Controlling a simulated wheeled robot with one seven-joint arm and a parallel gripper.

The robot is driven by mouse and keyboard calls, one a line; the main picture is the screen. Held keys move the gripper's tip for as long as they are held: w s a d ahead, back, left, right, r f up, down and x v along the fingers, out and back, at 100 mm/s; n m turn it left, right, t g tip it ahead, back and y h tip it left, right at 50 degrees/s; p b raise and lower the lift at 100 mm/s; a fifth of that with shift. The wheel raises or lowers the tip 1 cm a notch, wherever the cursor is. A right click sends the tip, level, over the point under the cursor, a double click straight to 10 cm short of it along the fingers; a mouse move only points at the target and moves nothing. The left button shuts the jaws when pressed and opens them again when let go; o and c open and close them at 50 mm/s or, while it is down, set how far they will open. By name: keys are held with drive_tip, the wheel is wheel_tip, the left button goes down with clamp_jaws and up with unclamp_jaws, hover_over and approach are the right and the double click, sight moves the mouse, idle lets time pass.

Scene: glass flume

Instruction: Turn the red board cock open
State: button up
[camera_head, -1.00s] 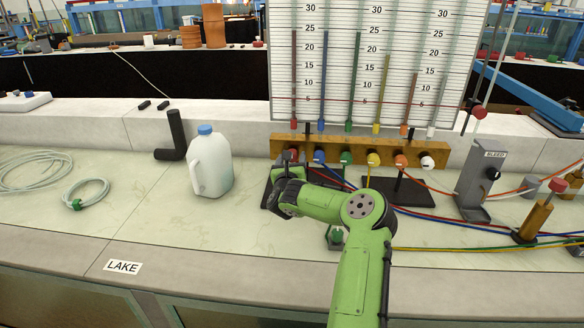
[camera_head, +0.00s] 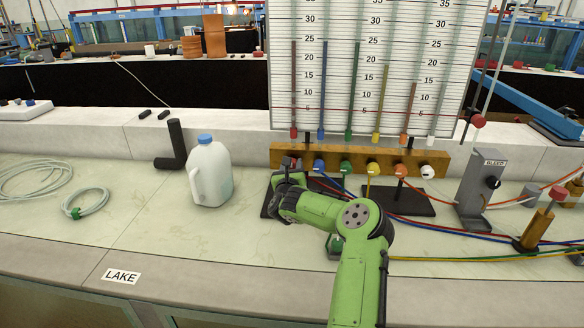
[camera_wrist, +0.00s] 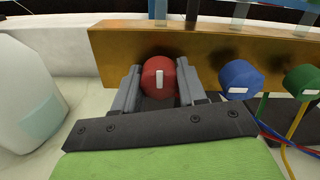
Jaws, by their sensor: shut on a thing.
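The red board cock (camera_wrist: 159,78) is a round red knob on the brass bar (camera_wrist: 215,58) below the tube board. A white mark on its face stands upright in the wrist view. My gripper (camera_wrist: 158,88) is shut on the knob, with one grey finger on its left side and one on its right. In the head view my gripper (camera_head: 288,164) reaches the left end of the bar and mostly hides the red knob. The blue cock (camera_wrist: 240,80) and green cock (camera_wrist: 302,83) are to the right, their marks lying crosswise.
A white jug with a blue cap (camera_head: 211,172) stands left of my gripper. Yellow (camera_head: 373,169), orange (camera_head: 400,171) and white (camera_head: 427,172) cocks continue along the bar. Coloured tubes cross the bench to the right, near the grey BLEED stand (camera_head: 482,190).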

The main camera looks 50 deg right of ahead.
drive_tip(key=n+p, duration=0.2)
drive_tip(key=n, duration=0.7)
drive_tip(key=n+b, duration=0.1)
drive_tip(key=n, duration=0.3)
drive_tip(key=shift+f+n+b, duration=0.1)
drive_tip(key=shift+n+b, duration=0.3)
drive_tip(key=shift+s+n+b, duration=0.1)
drive_tip(key=shift+n+b, duration=1.5)
drive_tip(key=shift+n, duration=0.3)
drive_tip(key=o, duration=1)
drive_tip(key=shift+r, duration=0.2)
